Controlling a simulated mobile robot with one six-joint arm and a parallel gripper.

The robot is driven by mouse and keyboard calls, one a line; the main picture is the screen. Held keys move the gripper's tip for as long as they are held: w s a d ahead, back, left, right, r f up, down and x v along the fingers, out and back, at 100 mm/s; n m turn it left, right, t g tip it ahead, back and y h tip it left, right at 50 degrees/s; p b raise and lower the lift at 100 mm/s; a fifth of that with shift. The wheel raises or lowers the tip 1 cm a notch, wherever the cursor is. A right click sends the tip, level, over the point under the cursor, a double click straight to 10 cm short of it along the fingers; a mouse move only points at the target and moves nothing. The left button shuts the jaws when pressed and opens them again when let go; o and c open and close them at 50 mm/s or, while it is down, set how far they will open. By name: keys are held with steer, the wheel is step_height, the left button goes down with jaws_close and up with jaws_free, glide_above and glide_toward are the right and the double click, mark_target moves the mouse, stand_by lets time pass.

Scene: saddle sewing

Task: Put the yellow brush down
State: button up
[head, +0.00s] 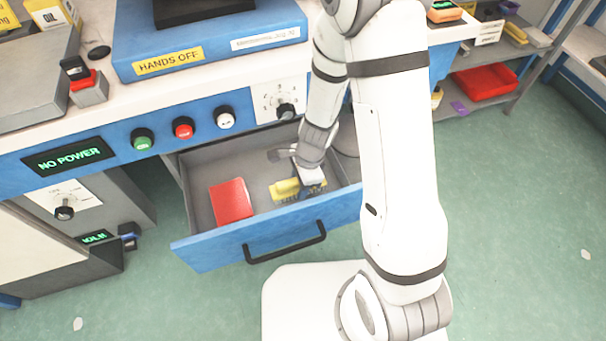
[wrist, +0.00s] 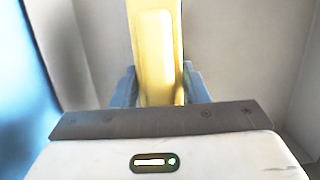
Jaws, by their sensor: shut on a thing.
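The yellow brush (head: 285,189) is inside the open drawer (head: 208,250), toward its right side. In the wrist view the brush (wrist: 156,50) runs up the picture between the two blue fingers. My gripper (wrist: 158,88) is shut on the brush. In the head view my gripper (head: 312,178) reaches down into the drawer and hides part of the brush. I cannot tell whether the brush touches the drawer floor.
A red book-like thing (head: 231,201) lies in the drawer left of the brush. The drawer's blue front has a black handle (head: 285,243). Above it are buttons and a dial (head: 285,111). Grey drawer floor is bare between the red thing and the brush.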

steer(key=w, duration=0.1)
steer(key=w+d, duration=0.1)
steer(key=w, duration=0.1)
steer(key=shift+w+d+f+b, duration=0.1)
steer(key=shift+f+b, duration=0.2)
steer(key=shift+f, duration=0.3)
steer(key=shift+f, duration=0.2)
steer(key=o, duration=1.3)
